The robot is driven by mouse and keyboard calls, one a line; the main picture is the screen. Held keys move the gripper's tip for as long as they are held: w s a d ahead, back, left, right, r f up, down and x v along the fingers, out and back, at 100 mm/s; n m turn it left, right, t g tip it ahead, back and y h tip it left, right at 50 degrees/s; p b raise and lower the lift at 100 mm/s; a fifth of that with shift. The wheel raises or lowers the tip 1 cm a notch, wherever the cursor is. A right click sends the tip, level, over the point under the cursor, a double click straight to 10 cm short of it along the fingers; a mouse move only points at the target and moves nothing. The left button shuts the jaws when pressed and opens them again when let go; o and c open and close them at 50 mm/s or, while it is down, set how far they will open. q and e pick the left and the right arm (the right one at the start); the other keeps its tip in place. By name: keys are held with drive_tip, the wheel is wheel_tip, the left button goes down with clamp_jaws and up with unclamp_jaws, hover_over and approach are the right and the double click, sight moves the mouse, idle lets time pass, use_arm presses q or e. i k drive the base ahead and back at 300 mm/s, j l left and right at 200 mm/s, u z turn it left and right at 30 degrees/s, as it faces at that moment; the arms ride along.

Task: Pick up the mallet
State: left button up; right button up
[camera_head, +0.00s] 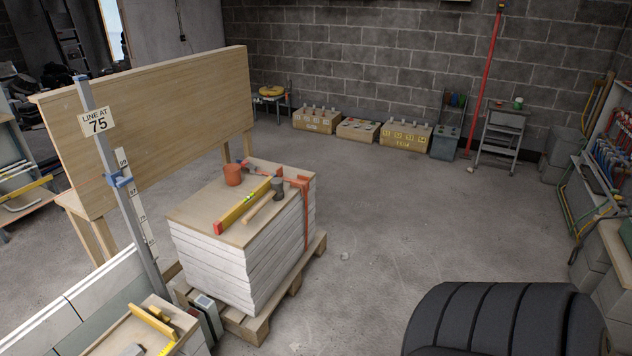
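The mallet (258,208) lies on the board on top of a pallet stack (213,270) left of the middle. It has a pale wooden handle and a dark grey head; the head is at the handle's far right end. A yellow level with red ends (241,206) lies beside it on the left, roughly parallel. An orange-red cup (233,175) stands behind the level. A red tool (285,178) lies near the back edge, close to the mallet's head. Neither of my grippers is in view.
A tall wooden panel (170,120) stands behind and left of the stack. A post with a "LINE AT 75" sign (97,121) rises at its left front. Open floor (390,220) lies right of the stack. Boxes (405,135) and a step stool (501,135) line the back wall.

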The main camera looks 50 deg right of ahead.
sight(276, 183)
drive_tip(key=z, duration=1.3)
drive_tip(key=u, duration=2.05)
drive_tip(key=z, duration=2.05)
